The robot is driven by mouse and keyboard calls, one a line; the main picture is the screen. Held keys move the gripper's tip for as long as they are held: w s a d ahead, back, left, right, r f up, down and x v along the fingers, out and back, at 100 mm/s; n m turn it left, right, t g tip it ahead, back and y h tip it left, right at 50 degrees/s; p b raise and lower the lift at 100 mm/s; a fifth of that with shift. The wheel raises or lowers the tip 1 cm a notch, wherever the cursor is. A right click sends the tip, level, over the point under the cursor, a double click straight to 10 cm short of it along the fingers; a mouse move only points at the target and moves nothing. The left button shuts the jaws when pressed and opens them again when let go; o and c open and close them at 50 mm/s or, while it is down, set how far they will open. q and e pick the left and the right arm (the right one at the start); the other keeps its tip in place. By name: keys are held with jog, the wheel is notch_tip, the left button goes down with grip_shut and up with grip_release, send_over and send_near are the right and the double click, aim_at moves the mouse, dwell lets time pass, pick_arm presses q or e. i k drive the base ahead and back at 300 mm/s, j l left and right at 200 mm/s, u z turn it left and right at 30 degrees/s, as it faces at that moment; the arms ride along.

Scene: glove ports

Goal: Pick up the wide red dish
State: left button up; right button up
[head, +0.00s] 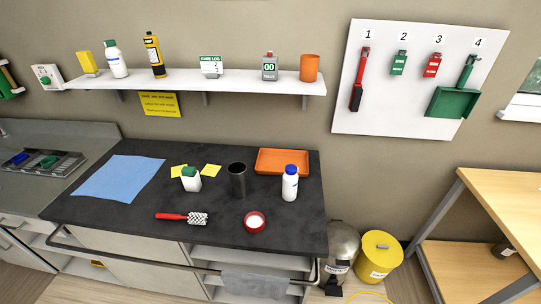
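In the head view a small round red dish (247,228) sits upright on the dark countertop, near its front edge and right of the middle. Something white fills its inside. Nothing touches it. A red-handled brush (176,216) with white bristles lies to its left. Neither my left nor my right gripper is in view, so I see nothing held.
Behind the dish stand a dark cylinder (237,180), a white bottle with a blue cap (290,184) and a green-capped white bottle (191,179). An orange tray (283,162) lies at the back. A rail (180,265) runs along the front. Countertop around the dish is clear.

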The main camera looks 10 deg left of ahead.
aim_at(255, 222)
jog(key=k+j+z, duration=0.1)
jog(key=j+z, duration=0.2)
jog(key=j, duration=0.15)
jog(key=k+j+z, duration=0.25)
jog(key=j, duration=0.15)
jog(key=k+j+z, duration=0.15)
jog(key=j+z, duration=0.15)
jog(key=k+j+z, duration=0.25)
jog(key=j, duration=0.2)
